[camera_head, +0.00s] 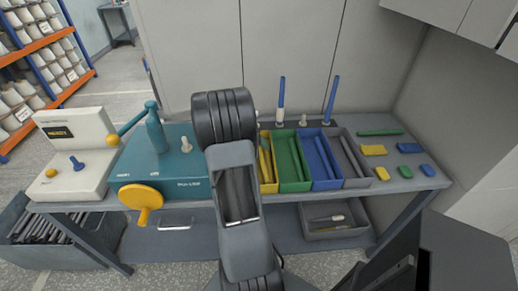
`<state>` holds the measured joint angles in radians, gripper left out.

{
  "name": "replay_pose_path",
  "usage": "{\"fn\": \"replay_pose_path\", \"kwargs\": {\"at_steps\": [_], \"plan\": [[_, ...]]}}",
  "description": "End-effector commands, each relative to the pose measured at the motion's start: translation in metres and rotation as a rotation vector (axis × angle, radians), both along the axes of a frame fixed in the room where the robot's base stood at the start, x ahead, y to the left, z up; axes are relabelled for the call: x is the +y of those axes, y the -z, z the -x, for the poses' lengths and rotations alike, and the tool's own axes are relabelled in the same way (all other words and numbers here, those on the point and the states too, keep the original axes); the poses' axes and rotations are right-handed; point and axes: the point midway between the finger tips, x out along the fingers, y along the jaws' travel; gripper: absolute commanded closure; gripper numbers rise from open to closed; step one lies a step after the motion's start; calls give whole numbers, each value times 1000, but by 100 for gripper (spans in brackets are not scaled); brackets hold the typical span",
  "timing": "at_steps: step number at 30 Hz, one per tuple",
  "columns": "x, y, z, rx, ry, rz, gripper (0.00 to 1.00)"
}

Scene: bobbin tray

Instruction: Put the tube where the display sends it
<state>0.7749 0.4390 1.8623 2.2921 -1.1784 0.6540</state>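The display (59,131) is a small black screen with yellow text, too small to read surely, on a white box at the left of the bench. A tray with yellow (270,187), green (298,187), blue (328,184) and grey (357,182) compartments stands right of my arm, with long tubes lying in them. A green tube (380,132) lies at the back right. I cannot tell which tube is meant. My gripper is hidden; only my arm shows.
Several yellow and blue blocks (373,150) lie at the right. A grey bin (338,221) sits on the lower shelf. Cabinets (500,20) hang at upper right.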

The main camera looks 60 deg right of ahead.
Motion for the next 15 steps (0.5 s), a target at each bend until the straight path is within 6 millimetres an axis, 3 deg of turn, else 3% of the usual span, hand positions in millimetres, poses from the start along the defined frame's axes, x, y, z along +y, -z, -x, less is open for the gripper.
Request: {"fn": "replay_pose_path", "kwargs": {"at_steps": [10, 15], "plan": [[1, -2, -2, 0, -1, 1, 47], [9, -17, -14, -3, -2, 2, 47]]}}
